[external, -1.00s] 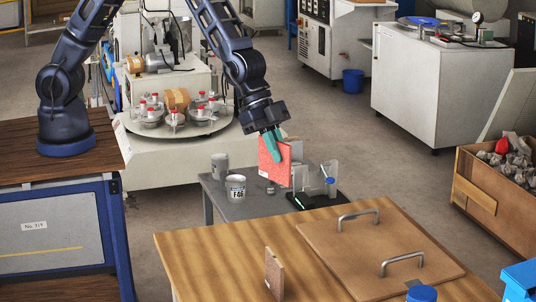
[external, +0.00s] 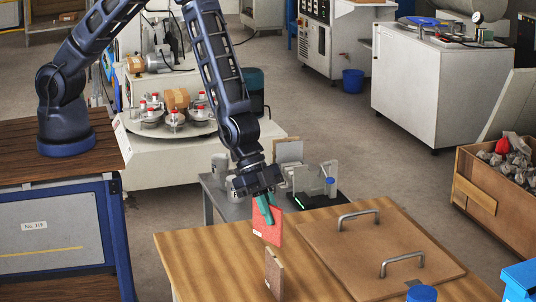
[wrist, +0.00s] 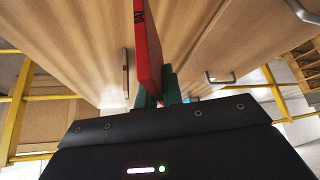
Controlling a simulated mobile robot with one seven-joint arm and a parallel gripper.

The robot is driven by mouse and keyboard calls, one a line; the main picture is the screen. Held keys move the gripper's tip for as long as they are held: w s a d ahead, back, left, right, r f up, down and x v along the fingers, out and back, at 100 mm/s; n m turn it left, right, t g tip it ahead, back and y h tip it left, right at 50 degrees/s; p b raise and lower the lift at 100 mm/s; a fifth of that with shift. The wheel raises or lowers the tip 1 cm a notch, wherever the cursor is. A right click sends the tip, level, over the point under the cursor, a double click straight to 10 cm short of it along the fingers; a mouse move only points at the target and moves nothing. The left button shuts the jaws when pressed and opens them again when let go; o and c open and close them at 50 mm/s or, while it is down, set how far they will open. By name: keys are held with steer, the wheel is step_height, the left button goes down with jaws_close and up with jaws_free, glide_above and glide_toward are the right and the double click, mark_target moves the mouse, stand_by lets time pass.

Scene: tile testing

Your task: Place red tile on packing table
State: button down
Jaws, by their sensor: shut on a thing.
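The red tile (external: 267,226) is upright between the green fingers of my gripper (external: 264,203), which is shut on its upper part. It hangs at the left part of the wooden packing table (external: 205,255), behind a brown tile standing on edge (external: 274,272). In the wrist view the red tile (wrist: 148,50) extends away from the green fingers (wrist: 158,90) over the wood surface. I cannot tell whether its lower edge touches the table.
A brown board with two metal handles (external: 380,252) covers the table's right part. A blue lid (external: 421,294) is at the front edge. A small grey table (external: 225,205) with a clear-walled fixture (external: 315,182) stands behind.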

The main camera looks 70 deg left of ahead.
mark_target(276, 244)
steer(key=shift+f, duration=2.4)
steer(key=shift+f, duration=0.15)
steer(key=c, duration=1.5)
jaws_free()
steer(key=shift+c, duration=0.2)
steer(key=shift+r, duration=0.2)
steer(key=v, duration=1.2)
